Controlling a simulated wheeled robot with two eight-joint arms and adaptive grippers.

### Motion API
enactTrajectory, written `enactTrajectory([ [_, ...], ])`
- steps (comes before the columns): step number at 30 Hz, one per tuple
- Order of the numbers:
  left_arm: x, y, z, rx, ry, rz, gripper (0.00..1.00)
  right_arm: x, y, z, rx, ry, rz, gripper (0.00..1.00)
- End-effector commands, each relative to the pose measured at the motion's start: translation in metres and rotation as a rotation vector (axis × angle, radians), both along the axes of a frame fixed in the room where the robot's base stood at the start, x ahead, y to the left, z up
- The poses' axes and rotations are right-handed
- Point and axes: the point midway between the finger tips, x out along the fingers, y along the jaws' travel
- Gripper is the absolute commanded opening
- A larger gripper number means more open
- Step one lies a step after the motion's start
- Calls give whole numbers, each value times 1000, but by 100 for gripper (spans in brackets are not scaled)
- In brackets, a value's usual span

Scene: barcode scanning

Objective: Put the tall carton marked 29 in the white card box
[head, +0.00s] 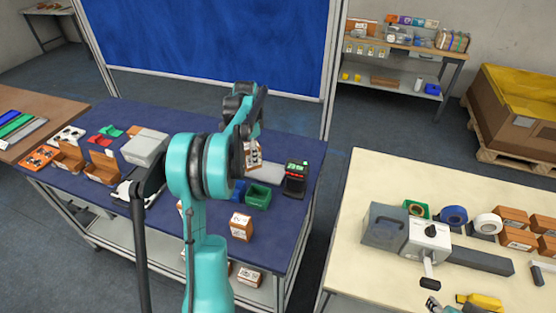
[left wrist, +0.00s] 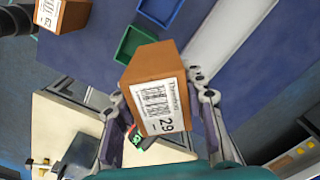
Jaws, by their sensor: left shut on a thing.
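The tall brown carton marked 29 (left wrist: 155,92) is between the fingers of my left gripper (left wrist: 160,95) in the left wrist view. Its white barcode label faces the camera. In the head view my left gripper (head: 248,142) is shut on this carton (head: 253,156) above the blue table, near the grey strip. The gripper and arm hide part of it. A pale, whitish box (head: 146,147) stands on the left part of the table; I cannot tell for certain that it is the white card box.
A green bin (head: 258,196) and a blue bin (head: 237,190) stand near the gripper, left of a dark device with a lit display (head: 295,178). Another brown carton (head: 241,226) stands at the table's front. Open brown boxes (head: 101,167) stand at left. A cream table (head: 365,268) is at right.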

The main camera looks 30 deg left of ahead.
Motion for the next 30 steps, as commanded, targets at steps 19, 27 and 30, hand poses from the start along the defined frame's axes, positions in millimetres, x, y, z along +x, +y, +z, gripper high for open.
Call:
enactTrajectory([
  [19,-81,171,-36,0,0,-756,0,0,0,0,0,0,0,40],
  [27,-82,172,-56,0,0,-763,0,0,0,0,0,0,0,40],
  [30,-82,172,-66,0,0,-762,0,0,0,0,0,0,0,40],
])
